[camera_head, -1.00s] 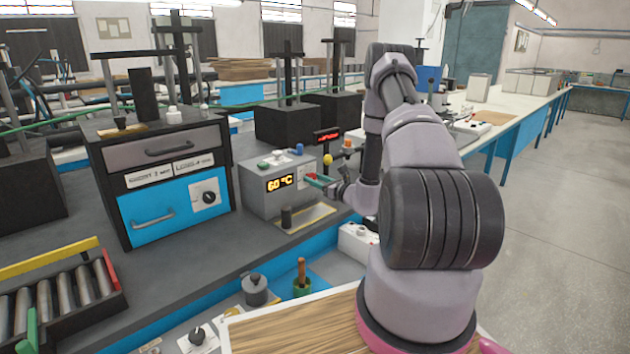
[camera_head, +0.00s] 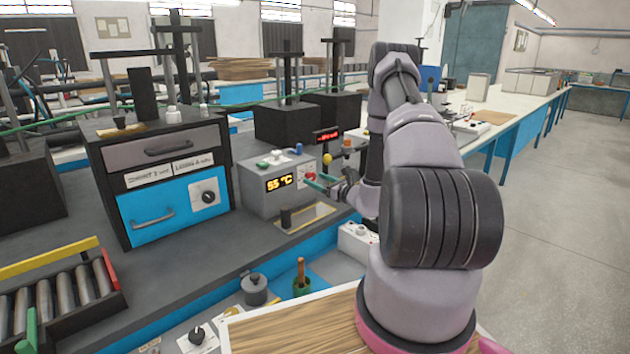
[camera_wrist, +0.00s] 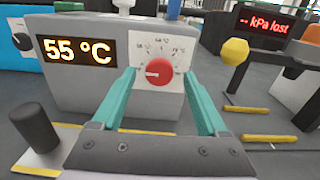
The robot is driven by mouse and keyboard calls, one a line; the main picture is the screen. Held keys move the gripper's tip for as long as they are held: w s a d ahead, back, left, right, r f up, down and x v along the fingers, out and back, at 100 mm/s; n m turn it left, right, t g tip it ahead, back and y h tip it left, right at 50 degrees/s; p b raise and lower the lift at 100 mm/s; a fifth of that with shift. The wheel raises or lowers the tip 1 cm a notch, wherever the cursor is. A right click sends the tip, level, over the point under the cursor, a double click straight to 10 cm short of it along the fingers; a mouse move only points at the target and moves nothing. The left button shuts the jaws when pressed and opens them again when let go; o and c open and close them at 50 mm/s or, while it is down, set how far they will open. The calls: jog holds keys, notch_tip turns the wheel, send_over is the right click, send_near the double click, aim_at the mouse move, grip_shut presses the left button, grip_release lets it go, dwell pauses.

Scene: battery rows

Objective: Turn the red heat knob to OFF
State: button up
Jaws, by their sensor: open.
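The red heat knob (camera_wrist: 159,72) sits on a white dial plate (camera_wrist: 152,50) on the front of a grey box (camera_wrist: 90,85). A white pointer mark on the knob faces left; the small dial lettering is hard to read. The box's display (camera_wrist: 78,50) reads 55 °C, and it also shows in the head view (camera_head: 279,183). My gripper (camera_wrist: 160,88) is open in the wrist view, with one teal finger on each side of the knob. I cannot tell whether the fingers touch it. In the head view the knob (camera_head: 310,176) is small beside my gripper.
A yellow knob (camera_wrist: 235,52) and a red display (camera_wrist: 264,22) reading "kPa lost" are to the right. A black cylinder (camera_wrist: 35,127) stands at the front left. A black cabinet with a blue drawer (camera_head: 150,215) stands left of the grey box.

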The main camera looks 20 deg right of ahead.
jog(key=v, duration=0.9)
jog(key=shift+s, duration=0.25)
jog(key=a+r+n+g+y, duration=0.4)
jog(key=a+r+n+y, duration=0.25)
jog(key=a+r, duration=0.4)
jog(key=s+a+r+n+g, duration=0.9)
jog(key=s+r+n, duration=0.1)
jog(key=r, duration=0.2)
jog(key=s+a+r+n+g+h, duration=0.1)
jog(key=s+r+n+h, duration=0.2)
jog(key=s, duration=0.3)
jog(key=s+r+n+g+h, duration=0.1)
jog(key=s+r+n+h, duration=0.2)
jog(key=s+n, duration=0.15)
jog(key=s+d+r+n+t+h, duration=0.3)
jog(key=s+d+r+t+h, duration=0.1)
jog(key=s+r, duration=0.3)
jog(key=shift+d+r+t+h, duration=0.4)
jog(key=shift+t+h, duration=0.25)
jog(key=shift+t, duration=0.15)
